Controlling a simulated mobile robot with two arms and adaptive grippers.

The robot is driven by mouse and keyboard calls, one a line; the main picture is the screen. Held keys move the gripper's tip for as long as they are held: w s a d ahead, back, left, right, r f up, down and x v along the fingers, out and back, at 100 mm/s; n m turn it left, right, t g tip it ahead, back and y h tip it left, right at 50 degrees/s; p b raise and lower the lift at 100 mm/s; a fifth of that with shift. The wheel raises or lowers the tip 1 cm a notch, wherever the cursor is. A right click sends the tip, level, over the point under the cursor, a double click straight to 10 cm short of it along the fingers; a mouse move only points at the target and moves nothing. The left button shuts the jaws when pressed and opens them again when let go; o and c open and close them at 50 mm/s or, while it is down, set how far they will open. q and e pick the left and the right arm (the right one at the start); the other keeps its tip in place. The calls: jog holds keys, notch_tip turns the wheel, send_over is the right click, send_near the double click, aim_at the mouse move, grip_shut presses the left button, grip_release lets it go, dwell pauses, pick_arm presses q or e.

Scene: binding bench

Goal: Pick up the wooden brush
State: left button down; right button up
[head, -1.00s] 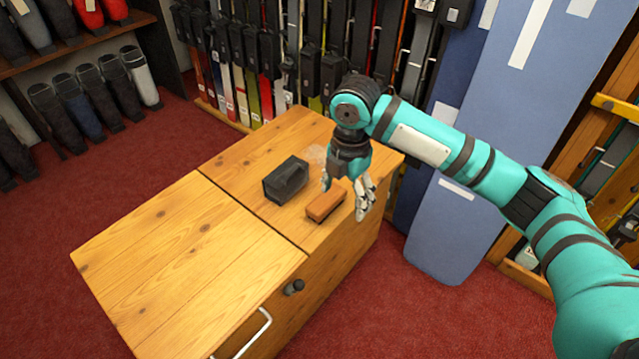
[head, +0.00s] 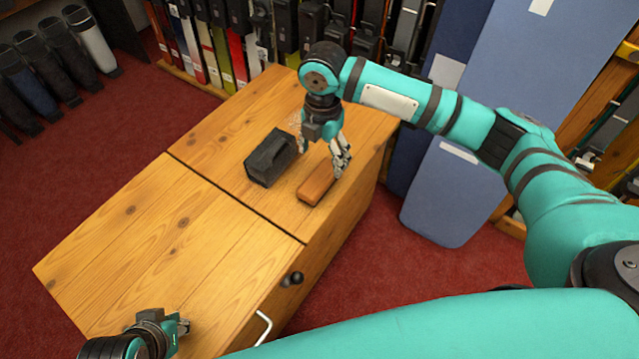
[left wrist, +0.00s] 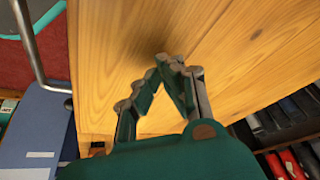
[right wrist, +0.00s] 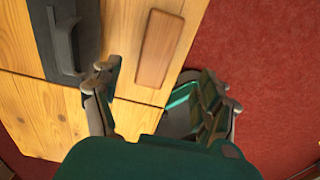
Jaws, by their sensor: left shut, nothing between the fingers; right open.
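The wooden brush (head: 316,184), a reddish-brown block, lies on the wooden bench near its right edge. It also shows in the right wrist view (right wrist: 158,48), ahead of the spread fingers. My right gripper (head: 322,156) is open and empty, above the bench at the brush's far end, fingers pointing down. I cannot tell its exact height. My left gripper (head: 181,326) is shut and empty over the near part of the bench, well away from the brush. The left wrist view (left wrist: 170,62) shows its fingertips together above bare wood.
A black block-shaped object (head: 269,158) stands just left of the brush. The wooden bench top (head: 150,235) is otherwise largely clear.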

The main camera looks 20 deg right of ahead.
aim_at(320, 177)
pick_arm(q)
jog(key=w+t, duration=0.1)
jog(key=w, duration=0.1)
jog(key=w+d+r+t, duration=0.1)
jog(key=w, duration=0.1)
jog(key=w+d+r+t+b, duration=0.1)
jog(key=w, duration=0.1)
jog(key=shift+w+r+t+h, duration=0.15)
jog(key=shift+t+h, duration=0.15)
jog(key=shift+h, duration=0.1)
pick_arm(e)
notch_tip(320, 177, down, 4)
jog(key=shift+r, duration=0.1)
jog(key=f, duration=0.1)
jog(key=f+b, duration=0.1)
jog(key=f, duration=0.1)
jog(key=f+b, duration=0.1)
jog(key=shift+w+a+f, duration=0.15)
jog(key=shift+a+f, duration=0.1)
jog(key=shift+f, duration=0.3)
pick_arm(q)
jog(key=w+d+r+t+h, duration=0.1)
jog(key=w+d+r+t, duration=0.2)
jog(key=w+r+t, duration=0.3)
jog(key=shift+w+r+m+h, duration=0.35)
jog(key=shift+w+r, duration=0.2)
jog(key=shift+r, duration=0.3)
pick_arm(e)
jog(key=c, duration=1.3)
